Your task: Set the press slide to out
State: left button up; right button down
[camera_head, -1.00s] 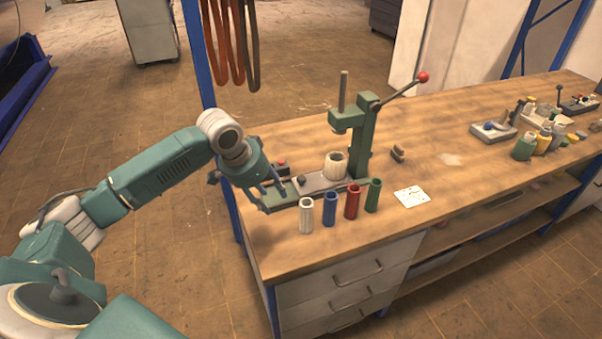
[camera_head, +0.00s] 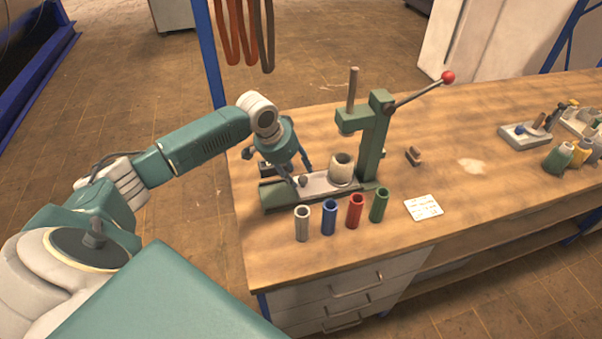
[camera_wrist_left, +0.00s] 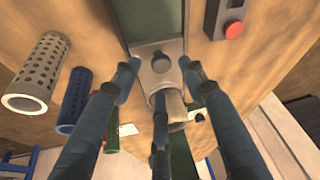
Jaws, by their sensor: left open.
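The green press (camera_head: 374,140) stands on the bench with a red-ball lever. Its light grey slide (camera_head: 318,184) lies in the green base, with a dark knob (camera_head: 303,180) at its left end and a pale hollow cylinder (camera_head: 341,170) at its other end, near the ram. My left gripper (camera_head: 298,172) is open over the knob end of the slide. In the left wrist view, the knob (camera_wrist_left: 161,61) shows beyond and between the spread fingers (camera_wrist_left: 158,85), and nothing is gripped. Whether a finger touches the knob, I cannot tell. My right gripper is not in view.
White, blue, red and green sleeves (camera_head: 329,217) stand in a row in front of the press. A small box with a red button (camera_wrist_left: 233,29) is beside the base. A white card (camera_head: 423,207) lies to the right.

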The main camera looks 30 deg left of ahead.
aim_at(303, 178)
pick_arm(q)
jog(key=x, duration=0.3)
jog(key=shift+w, duration=0.2)
jog(key=shift+w+f+p, duration=0.15)
jog(key=shift+f+p, duration=0.15)
jog(key=shift+f, duration=0.25)
jog(key=c, duration=1.1)
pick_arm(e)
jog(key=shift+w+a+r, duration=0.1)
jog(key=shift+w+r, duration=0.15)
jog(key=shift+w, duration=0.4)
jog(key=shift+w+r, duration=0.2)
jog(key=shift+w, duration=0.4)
